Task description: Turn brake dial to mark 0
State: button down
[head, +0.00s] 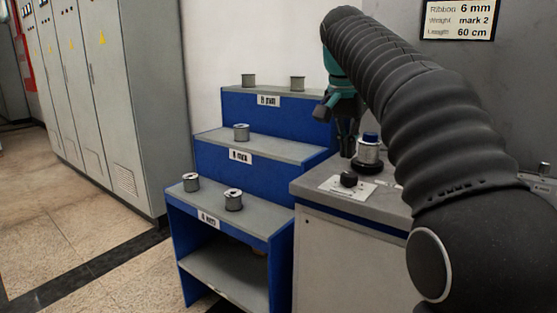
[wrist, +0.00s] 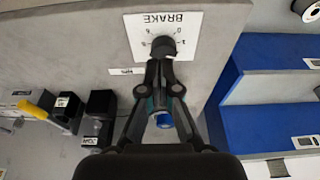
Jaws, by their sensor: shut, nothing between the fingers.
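The brake dial (head: 348,179) is a black knob on a white plate near the front left of the grey bench top. In the wrist view the dial (wrist: 163,47) sits in front of my fingertips, on a plate (wrist: 184,28) reading BRAKE upside down. A 0 and other marks show beside the knob. I cannot tell which mark the dial points to. My gripper (head: 347,150) points down over the bench and is shut and empty. In the wrist view my gripper (wrist: 161,64) overlaps the dial's lower edge; contact cannot be told.
A blue-topped metal spindle (head: 368,150) stands on the bench behind the dial. A blue stepped rack (head: 208,211) with several spools is left of the bench. In the wrist view, black blocks (wrist: 101,103) and a yellow-handled tool (wrist: 32,110) lie left. A sign (head: 459,20) hangs above.

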aim_at(349, 180)
jog(key=shift+w+a+f+b, duration=0.25)
jog(key=shift+f+b, duration=0.25)
jog(key=shift+f, duration=0.6)
jog(key=shift+w+a+f+b, duration=0.25)
jog(key=shift+f+b, duration=0.25)
jog(key=shift+f, duration=0.55)
jog(key=shift+w+a+f+b, duration=0.25)
jog(key=shift+f+b, duration=0.25)
jog(key=shift+f, duration=0.6)
jog(key=shift+s+d+r+p, duration=0.1)
jog(key=shift+s+d+p, duration=0.05)
jog(key=shift+d+p, duration=0.15)
jog(key=shift+s+d+p, duration=0.25)
jog(key=shift+s+p, duration=0.05)
jog(key=shift+p, duration=0.1)
jog(key=shift+s+d, duration=0.15)
jog(key=shift+d, duration=0.05)
jog(key=shift+s+d+p, duration=0.2)
jog(key=shift+d+p, duration=0.3)
jog(key=shift+p, duration=0.2)
jog(key=shift+s, duration=0.35)
